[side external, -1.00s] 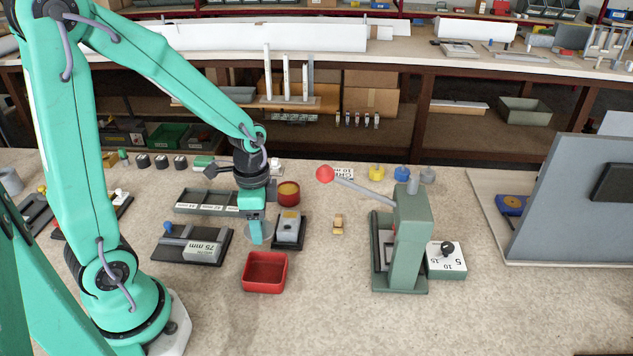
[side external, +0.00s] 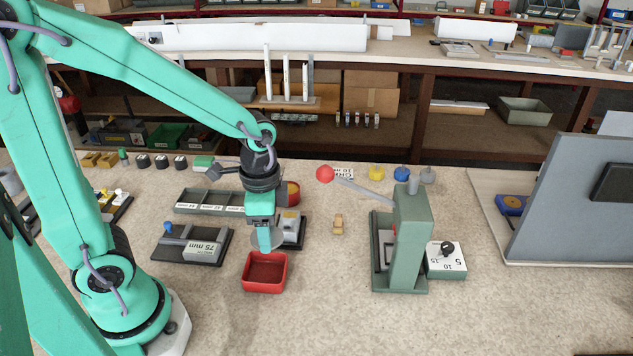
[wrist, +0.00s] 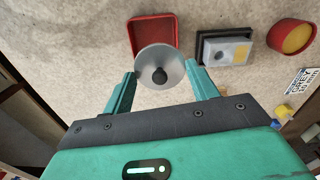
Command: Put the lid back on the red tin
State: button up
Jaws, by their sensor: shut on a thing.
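My gripper (wrist: 161,72) is shut on the lid (wrist: 148,62), a grey metal disc with a dark knob. In the side view my gripper (side external: 262,226) points down and the lid (side external: 270,241) hangs from it, seeming tilted, over the area by the square red tray. The red tin (side external: 293,192) is round with yellow inside and stands open behind my gripper, partly hidden by it. In the wrist view the red tin (wrist: 291,38) is at the upper right, clear of the lid.
A square red tray (side external: 265,288) lies in front of the lid. A dark block fixture (side external: 296,240) stands between the lid and the red tin. A green lever press (side external: 410,240) is at the right. A 75 mm gauge stand (side external: 205,250) is at the left.

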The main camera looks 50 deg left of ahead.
jog(key=shift+w, duration=0.1)
jog(key=w+a+n, duration=0.6)
jog(key=w+a, duration=1.1)
jog(key=shift+w+a, duration=0.35)
jog(key=shift+a, duration=0.05)
jog(key=shift+f, duration=0.15)
jog(key=shift+f, duration=2.95)
jog(key=shift+f, duration=0.2)
